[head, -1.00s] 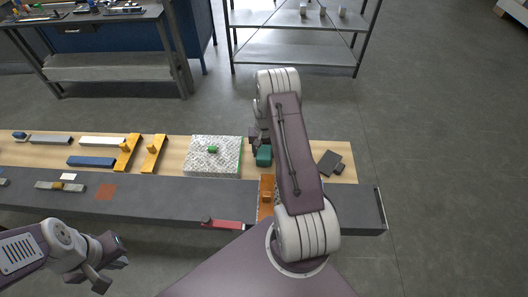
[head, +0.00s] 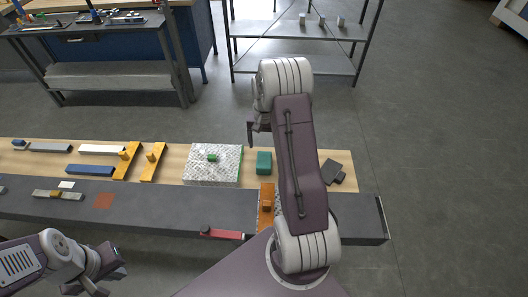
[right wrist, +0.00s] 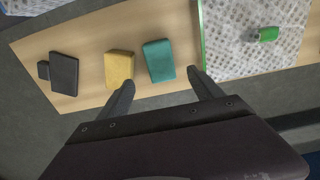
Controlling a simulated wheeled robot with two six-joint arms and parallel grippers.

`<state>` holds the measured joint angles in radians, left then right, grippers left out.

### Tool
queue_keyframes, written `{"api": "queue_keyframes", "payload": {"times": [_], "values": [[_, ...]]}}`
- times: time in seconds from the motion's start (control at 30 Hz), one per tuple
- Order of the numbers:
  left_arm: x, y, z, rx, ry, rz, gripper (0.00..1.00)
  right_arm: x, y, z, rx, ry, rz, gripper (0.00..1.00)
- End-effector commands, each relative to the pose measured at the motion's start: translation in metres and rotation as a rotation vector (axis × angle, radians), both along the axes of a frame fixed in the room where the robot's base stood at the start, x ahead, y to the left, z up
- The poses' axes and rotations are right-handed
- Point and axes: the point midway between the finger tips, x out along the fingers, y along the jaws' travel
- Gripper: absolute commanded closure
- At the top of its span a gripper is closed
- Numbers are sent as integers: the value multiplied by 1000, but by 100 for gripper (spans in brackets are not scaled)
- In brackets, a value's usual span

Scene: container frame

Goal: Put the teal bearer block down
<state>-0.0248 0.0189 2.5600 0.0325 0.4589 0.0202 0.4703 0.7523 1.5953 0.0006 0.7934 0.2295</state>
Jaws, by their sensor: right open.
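The teal bearer block (head: 264,162) lies on the light wooden strip of the bench, right of the white patterned slab (head: 213,165) and apart from it. In the right wrist view the teal block (right wrist: 158,61) lies just beyond my right gripper's fingertips. My right gripper (head: 251,132) is open and empty, raised clear of the block; its two spread fingers also show in the right wrist view (right wrist: 160,82). My left gripper (head: 86,287) is low at the left, in front of the bench, and its jaw gap is unclear.
A yellow block (right wrist: 118,70) lies beside the teal one, hidden by my arm in the head view. A dark block (head: 331,168) lies further right. A green piece (head: 212,157) sits on the slab. An orange piece (head: 266,204) lies on the dark front strip.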

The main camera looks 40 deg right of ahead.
Motion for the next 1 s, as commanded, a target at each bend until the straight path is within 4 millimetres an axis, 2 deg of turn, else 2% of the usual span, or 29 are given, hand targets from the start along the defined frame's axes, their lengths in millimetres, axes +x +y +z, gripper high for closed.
{"api": "queue_keyframes", "payload": {"times": [0.2,0.27,0.37,0.4,0.5,0.6,0.7,0.77,1.0], "values": [[0,0,0,0,0,0,100,0,1,9,0,0,2,24],[0,0,0,0,0,0,100,-1,11,14,-1,-4,29,24],[0,0,0,0,0,0,100,-15,61,33,-6,-25,161,24],[0,0,0,0,0,0,100,-28,88,41,-8,-37,237,24],[0,0,0,0,0,0,100,-69,145,55,-14,-67,420,24],[0,0,-1,0,0,0,100,-111,180,59,-18,-91,565,24],[0,0,-1,0,0,0,100,-140,196,59,-20,-103,650,24],[0,0,-1,0,0,0,100,-148,200,58,-20,-106,674,24],[0,0,0,0,0,0,100,-151,201,58,-19,-106,679,24]]}}
